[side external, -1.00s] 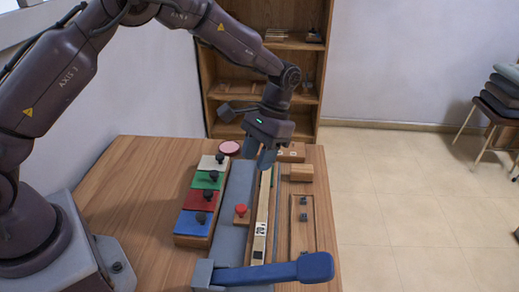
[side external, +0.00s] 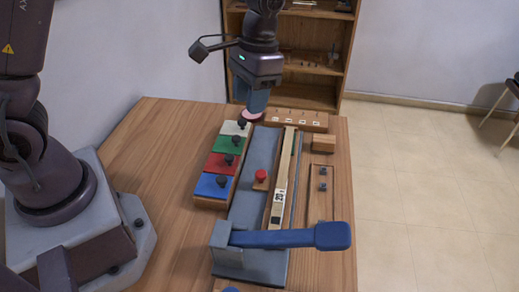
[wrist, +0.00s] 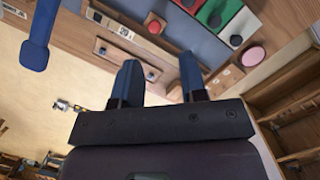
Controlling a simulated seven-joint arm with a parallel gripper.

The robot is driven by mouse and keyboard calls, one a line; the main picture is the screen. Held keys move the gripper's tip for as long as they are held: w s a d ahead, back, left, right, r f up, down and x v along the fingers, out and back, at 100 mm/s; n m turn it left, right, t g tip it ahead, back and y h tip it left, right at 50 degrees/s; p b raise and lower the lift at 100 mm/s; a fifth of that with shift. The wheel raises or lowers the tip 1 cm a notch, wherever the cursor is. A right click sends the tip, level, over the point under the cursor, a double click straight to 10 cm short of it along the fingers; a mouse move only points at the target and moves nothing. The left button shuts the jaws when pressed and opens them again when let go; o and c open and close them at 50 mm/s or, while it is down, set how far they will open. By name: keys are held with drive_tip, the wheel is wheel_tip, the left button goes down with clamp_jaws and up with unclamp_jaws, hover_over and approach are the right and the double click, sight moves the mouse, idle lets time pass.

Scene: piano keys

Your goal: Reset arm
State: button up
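My gripper (side external: 256,103) points down above the far end of the table in the side view, in front of the pink disc. In the wrist view its two blue-grey fingers (wrist: 160,82) are apart with nothing held between them. A row of white, green, red and blue keys (side external: 222,162) with black knobs lies left of the grey base (side external: 243,208). A long pale wooden bar (side external: 283,175) with a printed label lies on the base. A red knob (side external: 261,175) sits on a small wood block beside the bar.
A blue-handled lever (side external: 300,237) spans the table's near end. A wooden block (side external: 323,144) and a board with dark knobs (side external: 320,192) lie at right. A row block (side external: 296,120) is at the back. A bookshelf (side external: 318,62) stands behind. The table's left side (side external: 160,150) is clear.

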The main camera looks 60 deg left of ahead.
drive_tip(key=s+a+r+t, duration=0.3)
drive_tip(key=s+r+t, duration=0.4)
drive_tip(key=s+r, duration=0.6)
drive_tip(key=shift+s+a+t, duration=0.15)
drive_tip(key=shift+s+t, duration=0.25)
drive_tip(key=shift+s, duration=1.3)
